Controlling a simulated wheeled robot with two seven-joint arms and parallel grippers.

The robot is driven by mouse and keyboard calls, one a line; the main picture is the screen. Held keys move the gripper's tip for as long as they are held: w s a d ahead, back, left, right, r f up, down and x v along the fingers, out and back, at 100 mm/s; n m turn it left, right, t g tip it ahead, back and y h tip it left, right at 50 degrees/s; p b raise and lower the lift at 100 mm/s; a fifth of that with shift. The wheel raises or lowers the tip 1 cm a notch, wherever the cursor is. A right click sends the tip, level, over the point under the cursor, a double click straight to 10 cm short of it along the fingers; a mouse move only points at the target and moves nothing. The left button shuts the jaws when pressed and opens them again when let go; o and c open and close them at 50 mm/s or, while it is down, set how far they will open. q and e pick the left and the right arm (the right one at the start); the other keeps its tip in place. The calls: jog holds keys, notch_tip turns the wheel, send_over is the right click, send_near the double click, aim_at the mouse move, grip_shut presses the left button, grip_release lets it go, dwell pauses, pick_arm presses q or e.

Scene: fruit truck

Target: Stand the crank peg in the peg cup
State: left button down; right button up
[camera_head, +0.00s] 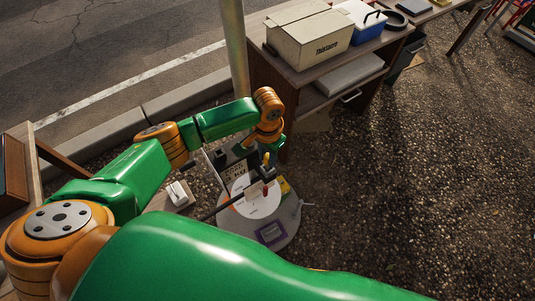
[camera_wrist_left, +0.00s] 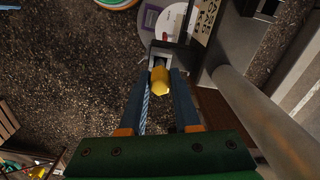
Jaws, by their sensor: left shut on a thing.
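My left gripper (camera_head: 272,150) reaches down over a round grey-topped stand. In the left wrist view its two blue fingers (camera_wrist_left: 159,85) are closed on the sides of a yellow peg (camera_wrist_left: 160,80), which I take as the crank peg. Its rounded end shows between the fingertips. The yellow peg shows small below the gripper in the head view (camera_head: 266,158). A grey square-edged holder (camera_wrist_left: 176,54), likely the peg cup, lies just past the peg in the wrist view. I cannot tell whether the peg touches or enters it. My right gripper is out of view.
A white disc (camera_head: 257,201) lies on the round stand (camera_head: 284,229), with a dark bar crossing over it. A metal pole (camera_head: 234,50) rises close to my left arm. A wooden shelf (camera_head: 264,75) with a beige box (camera_head: 315,37) stands behind. Gravel at right is clear.

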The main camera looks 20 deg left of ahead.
aim_at(267, 156)
pick_arm(q)
jog(key=shift+f+b, duration=0.45)
jog(key=shift+f, duration=0.55)
jog(key=c, duration=0.6)
grip_release()
jog(key=shift+o, duration=0.2)
jog(key=shift+r, duration=0.15)
notch_tip(267, 156, up, 7)
jog(key=shift+f+b, duration=0.1)
jog(key=shift+b, duration=0.2)
